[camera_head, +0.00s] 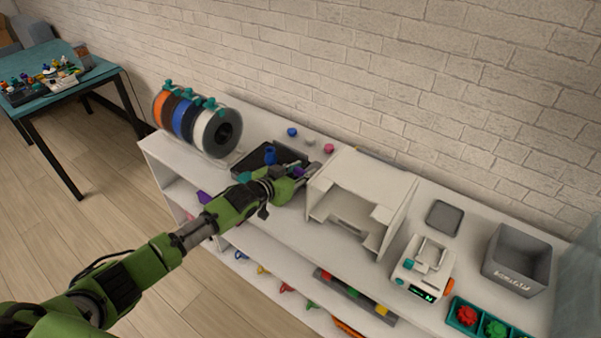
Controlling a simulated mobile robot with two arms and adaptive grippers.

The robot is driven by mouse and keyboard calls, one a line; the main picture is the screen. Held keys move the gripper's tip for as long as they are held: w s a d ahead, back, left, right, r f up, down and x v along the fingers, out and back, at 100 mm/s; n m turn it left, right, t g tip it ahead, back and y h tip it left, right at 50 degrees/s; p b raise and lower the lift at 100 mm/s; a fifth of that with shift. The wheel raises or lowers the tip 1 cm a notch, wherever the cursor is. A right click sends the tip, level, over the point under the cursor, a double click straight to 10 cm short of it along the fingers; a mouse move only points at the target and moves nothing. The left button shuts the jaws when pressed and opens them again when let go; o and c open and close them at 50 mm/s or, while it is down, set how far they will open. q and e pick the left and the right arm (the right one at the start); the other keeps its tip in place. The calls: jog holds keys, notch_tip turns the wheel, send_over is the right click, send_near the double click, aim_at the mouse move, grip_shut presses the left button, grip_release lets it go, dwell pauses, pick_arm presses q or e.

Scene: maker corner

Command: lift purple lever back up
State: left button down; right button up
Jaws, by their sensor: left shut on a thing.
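My left arm reaches across the white shelf unit. Its green gripper (302,174) is at the left side of the white box-shaped machine (370,180). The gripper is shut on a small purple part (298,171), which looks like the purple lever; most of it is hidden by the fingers. I cannot tell the lever's angle. My right gripper is not in view.
A dark tray (246,160) with a blue item (270,155) lies left of the gripper. Filament spools (222,134) stand farther left. A pink knob (328,148) is just behind the gripper. A small white device (420,268) and a grey bin (517,262) stand at right.

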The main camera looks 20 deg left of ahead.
pick_arm(q)
jog(key=shift+w+r, duration=0.2)
jog(key=shift+r, duration=0.2)
jog(key=c, duration=1.8)
grip_release()
jog(key=shift+f, duration=0.3)
jog(key=shift+s+a+r, duration=0.1)
jog(key=shift+s+a, duration=0.05)
jog(key=shift+s, duration=0.45)
jog(key=v, duration=1)
jog(key=shift+s+a+r, duration=0.1)
jog(key=shift+s+r, duration=0.15)
jog(key=shift+r, duration=0.05)
jog(key=shift+f, duration=0.1)
